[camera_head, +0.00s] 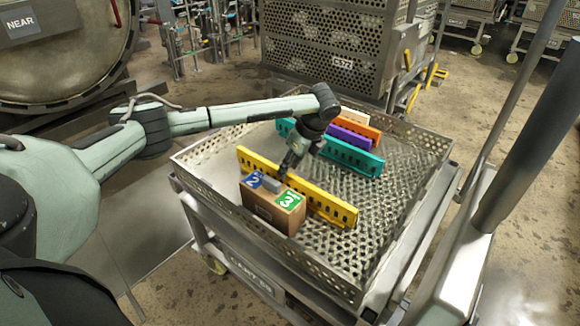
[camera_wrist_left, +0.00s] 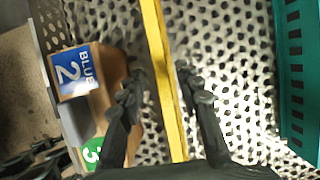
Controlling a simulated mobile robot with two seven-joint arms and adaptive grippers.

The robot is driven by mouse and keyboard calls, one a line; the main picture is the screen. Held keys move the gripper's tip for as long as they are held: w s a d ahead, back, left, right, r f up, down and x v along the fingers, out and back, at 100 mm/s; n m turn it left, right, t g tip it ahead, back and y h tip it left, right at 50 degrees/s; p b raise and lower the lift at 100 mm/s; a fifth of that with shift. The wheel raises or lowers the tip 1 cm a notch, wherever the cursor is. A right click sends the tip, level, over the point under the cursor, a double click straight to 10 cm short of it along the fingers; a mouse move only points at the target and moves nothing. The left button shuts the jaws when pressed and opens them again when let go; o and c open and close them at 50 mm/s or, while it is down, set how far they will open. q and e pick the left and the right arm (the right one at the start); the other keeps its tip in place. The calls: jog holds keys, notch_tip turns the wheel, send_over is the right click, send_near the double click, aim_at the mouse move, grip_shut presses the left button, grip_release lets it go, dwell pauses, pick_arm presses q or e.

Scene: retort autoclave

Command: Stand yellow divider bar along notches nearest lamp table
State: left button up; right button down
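The yellow divider bar (camera_head: 325,203) stands on edge across the perforated tray of the cart (camera_head: 395,215), behind a cardboard box (camera_head: 262,207) with blue "2" and green "3" labels. My left gripper (camera_head: 284,174) is low over the bar near its middle, partly hiding it. In the left wrist view the yellow bar (camera_wrist_left: 163,75) runs between the two spread fingers of my left gripper (camera_wrist_left: 157,80), with gaps showing on both sides. The notches and a lamp table cannot be made out. My right gripper is not in view.
The tray's right part is bare. A perforated cage (camera_head: 325,60) stands behind, and a grey post (camera_head: 530,140) rises at the right.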

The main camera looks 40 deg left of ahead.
pick_arm(q)
jog(key=v, duration=1.1)
jog(key=shift+d+r, duration=0.15)
jog(key=shift+r, duration=0.25)
